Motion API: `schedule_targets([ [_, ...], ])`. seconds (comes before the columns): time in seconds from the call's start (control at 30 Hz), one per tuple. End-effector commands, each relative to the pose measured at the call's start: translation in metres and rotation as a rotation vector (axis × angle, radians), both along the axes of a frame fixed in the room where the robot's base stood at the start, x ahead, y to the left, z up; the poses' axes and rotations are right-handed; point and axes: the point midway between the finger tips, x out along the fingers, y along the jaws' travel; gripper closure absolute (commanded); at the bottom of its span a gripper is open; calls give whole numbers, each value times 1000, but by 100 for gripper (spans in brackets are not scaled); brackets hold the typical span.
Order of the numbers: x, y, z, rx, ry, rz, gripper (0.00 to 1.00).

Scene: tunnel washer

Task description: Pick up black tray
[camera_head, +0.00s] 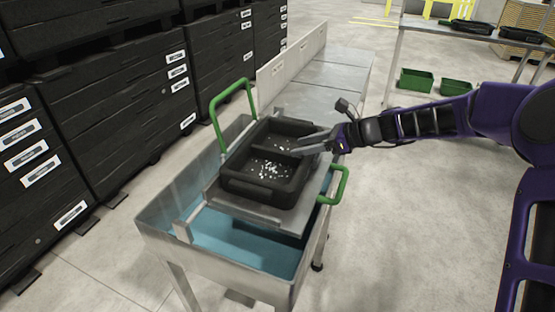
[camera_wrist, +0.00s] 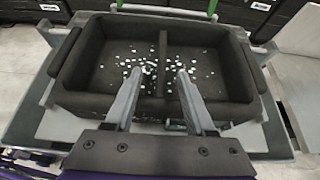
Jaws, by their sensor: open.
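The black tray (camera_head: 268,187) lies on a metal platform above the washer's basin in the head view. It has two compartments split by a divider, with small white bits scattered on its floor. The tray (camera_wrist: 72,88) fills much of the wrist view, its near wall closest to me. My gripper (camera_head: 302,146) reaches in from the right, over the tray's right side. In the wrist view my gripper (camera_wrist: 160,82) shows two grey fingers spread apart, with the near wall and divider between or below them. I cannot tell whether the fingers touch the tray.
Green handles (camera_head: 333,186) rise on both sides of the platform. The basin (camera_head: 240,245) holds blue water below. A metal conveyor table (camera_head: 325,80) extends behind. Stacked black crates (camera_head: 120,105) stand at left. Green bins (camera_head: 415,80) sit by a shelf at back right.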

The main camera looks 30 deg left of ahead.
Motion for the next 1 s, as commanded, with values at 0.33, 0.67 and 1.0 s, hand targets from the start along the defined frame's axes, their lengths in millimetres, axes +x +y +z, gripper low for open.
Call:
schedule_targets([
  [0.33, -2, 22, -14, 0, 0, 0, 45],
  [0.67, -4, 58, -36, -1, -1, 1, 45],
  [1.0, -4, 59, -36, -1, -1, 0, 68],
])
